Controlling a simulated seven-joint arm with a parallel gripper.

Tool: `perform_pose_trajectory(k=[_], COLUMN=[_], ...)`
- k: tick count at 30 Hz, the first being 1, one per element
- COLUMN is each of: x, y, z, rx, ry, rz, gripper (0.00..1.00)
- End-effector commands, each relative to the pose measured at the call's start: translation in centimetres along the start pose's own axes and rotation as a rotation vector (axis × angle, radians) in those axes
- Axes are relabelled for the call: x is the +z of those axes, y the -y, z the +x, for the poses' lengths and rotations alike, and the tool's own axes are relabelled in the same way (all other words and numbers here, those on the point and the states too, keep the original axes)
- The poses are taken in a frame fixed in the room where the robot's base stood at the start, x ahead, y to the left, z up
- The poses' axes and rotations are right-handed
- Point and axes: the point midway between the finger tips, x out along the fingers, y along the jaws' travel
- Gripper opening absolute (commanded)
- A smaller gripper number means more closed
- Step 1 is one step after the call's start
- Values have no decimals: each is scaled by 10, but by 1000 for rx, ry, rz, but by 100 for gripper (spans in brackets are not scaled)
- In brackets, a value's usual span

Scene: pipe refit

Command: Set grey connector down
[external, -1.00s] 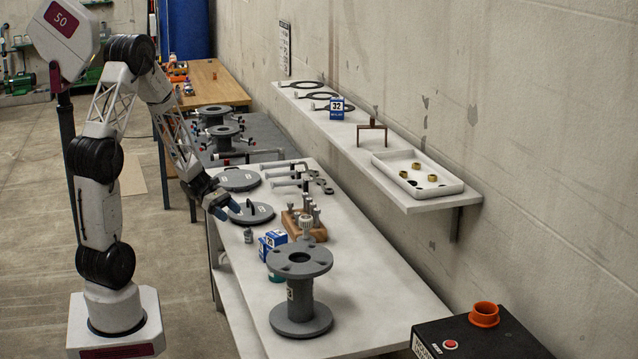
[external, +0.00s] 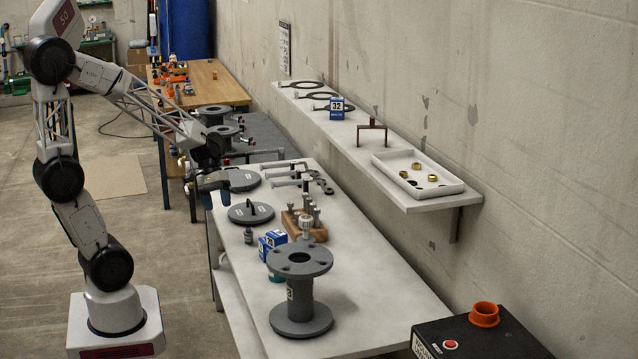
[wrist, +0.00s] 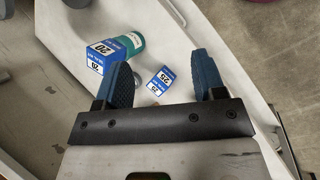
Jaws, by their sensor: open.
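A small dark-grey fitting (external: 249,236), which looks like the grey connector, stands on the white table near its left edge, in front of a round lid with a black handle (external: 250,212). My gripper (external: 212,182) is above the table's far left part, apart from the fitting and holding nothing. In the wrist view its blue fingers (wrist: 167,70) are spread with nothing held between them. A large grey flanged spool (external: 300,287) stands upright at the near end of the table.
Blue boxes (external: 272,241) stand beside the fitting, with a teal can (wrist: 128,45) next to them in the wrist view. A wooden block with metal pieces (external: 304,223) is to the right. The wall shelf holds a white tray (external: 417,176). The table's near right is clear.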

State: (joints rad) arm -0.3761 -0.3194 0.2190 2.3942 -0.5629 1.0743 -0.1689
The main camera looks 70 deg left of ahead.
Motion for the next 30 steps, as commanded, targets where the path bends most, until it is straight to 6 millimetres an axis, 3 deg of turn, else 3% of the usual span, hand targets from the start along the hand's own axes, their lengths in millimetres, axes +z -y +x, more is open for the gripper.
perform_pose_trajectory(k=[6,18,24,30], x=[46,112,130,136], y=[-5,-1,2,4], z=[-10,-32,-42,-45], rx=[-119,-309,-369,-390], ry=[-99,-286,-355,-381], rz=[266,725,879,933], gripper=[64,64,64,64])
